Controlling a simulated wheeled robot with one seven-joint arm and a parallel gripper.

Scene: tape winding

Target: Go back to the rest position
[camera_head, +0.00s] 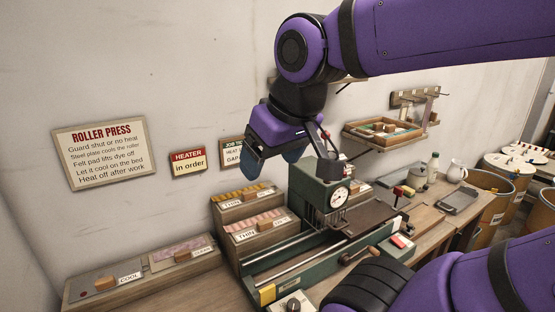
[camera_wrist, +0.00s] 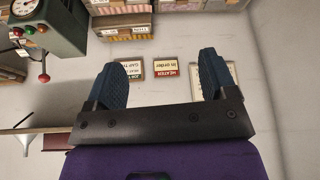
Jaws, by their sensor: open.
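My gripper (camera_head: 275,160) is raised in the air in front of the back wall, left of and above the green roller press (camera_head: 318,190) with its round dial. Its two blue fingers are apart with nothing between them. The wrist view shows the same open fingers (camera_wrist: 166,80) against the wall, where the "HEATER in order" sign (camera_wrist: 180,77) and the job sign (camera_wrist: 130,69) show beyond them. In the head view my gripper partly covers the job sign (camera_head: 231,153). My purple arm reaches in from the upper right.
Wooden boxes labelled thin (camera_head: 246,203) stand left of the press. A long tray marked cool (camera_head: 100,285) lies at lower left. A wall shelf (camera_head: 383,135) hangs at the right. Drums (camera_head: 510,170) stand at far right. The air around my gripper looks clear.

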